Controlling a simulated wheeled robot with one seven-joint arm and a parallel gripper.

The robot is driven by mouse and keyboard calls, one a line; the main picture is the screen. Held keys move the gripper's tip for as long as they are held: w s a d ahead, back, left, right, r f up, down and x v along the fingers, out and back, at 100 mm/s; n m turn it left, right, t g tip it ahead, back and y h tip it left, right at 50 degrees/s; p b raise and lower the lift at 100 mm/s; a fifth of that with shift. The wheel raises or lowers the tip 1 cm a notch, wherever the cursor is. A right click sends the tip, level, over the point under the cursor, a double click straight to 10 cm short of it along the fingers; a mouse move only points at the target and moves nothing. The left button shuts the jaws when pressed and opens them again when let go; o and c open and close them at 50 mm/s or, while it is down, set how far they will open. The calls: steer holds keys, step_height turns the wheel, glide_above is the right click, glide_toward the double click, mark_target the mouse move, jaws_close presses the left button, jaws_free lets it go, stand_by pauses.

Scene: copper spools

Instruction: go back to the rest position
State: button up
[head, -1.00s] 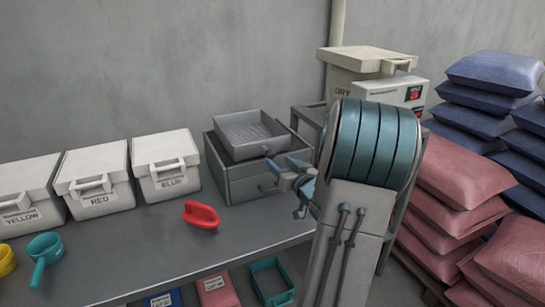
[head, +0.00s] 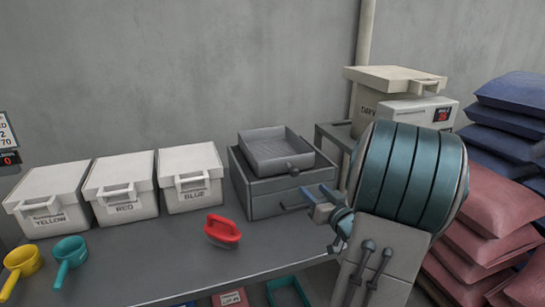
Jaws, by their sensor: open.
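My gripper (head: 322,196) shows only in part at the right end of the bench, beside the front of the grey drawer box (head: 262,200). Blue parts of it show to the left of my arm's large teal joint, and the rest is hidden behind my arm. It is open, and I see nothing held in it. My arm is bent in the right part of the head view and covers the bench's right end.
White bins marked yellow (head: 45,205), red (head: 120,195) and blue (head: 190,180) line the bench (head: 150,270). A red-handled tool (head: 222,230), a yellow scoop (head: 22,262) and a teal scoop (head: 69,252) lie in front. A dryer (head: 390,85) and stacked sacks (head: 490,215) stand right.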

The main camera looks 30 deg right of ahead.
steer(key=w+a+r+g+h+p, duration=0.25)
steer(key=a+g+p, duration=0.4)
steer(key=a, duration=0.65)
steer(key=s+a+r+n+g+y+p, duration=0.2)
steer(key=s+a+g+y, duration=0.3)
steer(key=s+a, duration=1.1)
steer(key=a+n+g, duration=0.1)
steer(key=a+g, duration=0.2)
steer(key=shift+a+r, duration=0.2)
steer(key=shift+r, duration=0.15)
steer(key=shift+g, duration=0.25)
